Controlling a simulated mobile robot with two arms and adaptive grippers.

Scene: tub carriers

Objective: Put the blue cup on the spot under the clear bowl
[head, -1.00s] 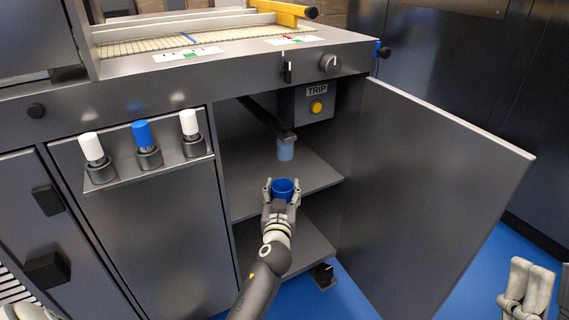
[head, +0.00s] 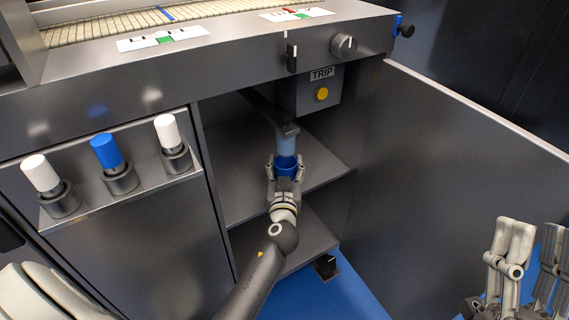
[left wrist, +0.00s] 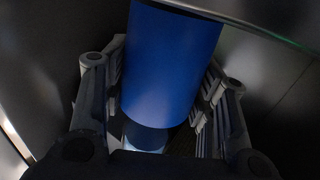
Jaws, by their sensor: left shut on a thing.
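The blue cup (head: 286,168) is held in my left gripper (head: 286,163), inside the open cabinet. The cup also fills the middle of the left wrist view (left wrist: 170,65), with a finger on each side. The clear bowl (head: 286,145) hangs from a dark bracket just above the cup in the head view. The bowl's lower end overlaps the cup's mouth there, and I cannot tell whether they touch. The spot under the bowl is hidden. My right gripper (head: 522,262) is at the lower right with its fingers apart, empty.
The cabinet shelf (head: 325,170) lies around the cup. The open door (head: 450,190) stands to the right. A box marked TRIP (head: 320,92) with a yellow button hangs above. A rack (head: 125,195) with white and blue capped holders is on the left front.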

